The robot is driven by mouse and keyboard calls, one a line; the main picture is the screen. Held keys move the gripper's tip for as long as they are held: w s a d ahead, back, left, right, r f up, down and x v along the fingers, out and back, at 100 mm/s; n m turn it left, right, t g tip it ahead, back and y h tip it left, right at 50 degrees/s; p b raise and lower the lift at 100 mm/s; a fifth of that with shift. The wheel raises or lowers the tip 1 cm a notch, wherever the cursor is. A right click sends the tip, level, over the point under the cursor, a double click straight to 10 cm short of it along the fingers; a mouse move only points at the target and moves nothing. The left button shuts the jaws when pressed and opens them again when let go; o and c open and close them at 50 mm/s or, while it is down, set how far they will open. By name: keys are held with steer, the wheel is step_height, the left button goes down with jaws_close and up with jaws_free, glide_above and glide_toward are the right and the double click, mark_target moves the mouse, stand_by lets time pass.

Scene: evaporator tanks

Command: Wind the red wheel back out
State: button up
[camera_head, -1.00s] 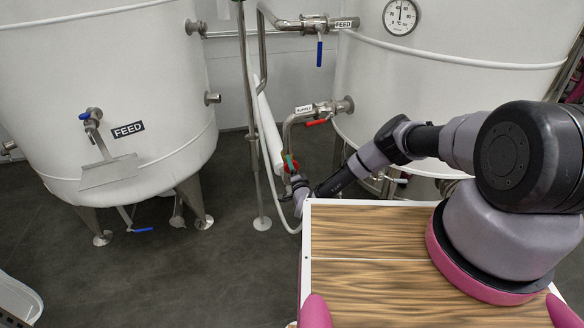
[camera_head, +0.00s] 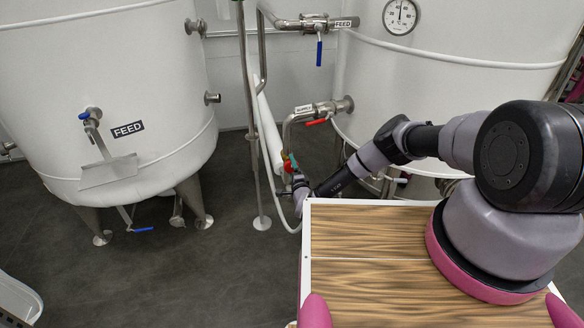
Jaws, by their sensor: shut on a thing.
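The red wheel (camera_head: 288,165) shows as a small red patch on the pipework between the two tanks, below the pipe with the small white label. My gripper (camera_head: 290,172) is at the wheel, at the end of my arm, which reaches in from the right. It is small and dark here, and its jaws are shut on the wheel. The fingers and the wheel overlap, so the exact contact is hidden.
A white tank (camera_head: 100,70) with a blue-handled valve stands left, another (camera_head: 450,95) right. A red-lever valve (camera_head: 318,121) sits just above my gripper. A vertical pipe (camera_head: 252,110) and a pale hose (camera_head: 270,145) pass close to its left.

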steer(key=shift+s+f, duration=0.1)
steer(key=shift+s, duration=0.05)
steer(key=o, duration=1.2)
steer(key=v, duration=1)
steer(key=shift+s+d, duration=0.1)
steer(key=shift+s, duration=0.25)
steer(key=shift+s, duration=0.1)
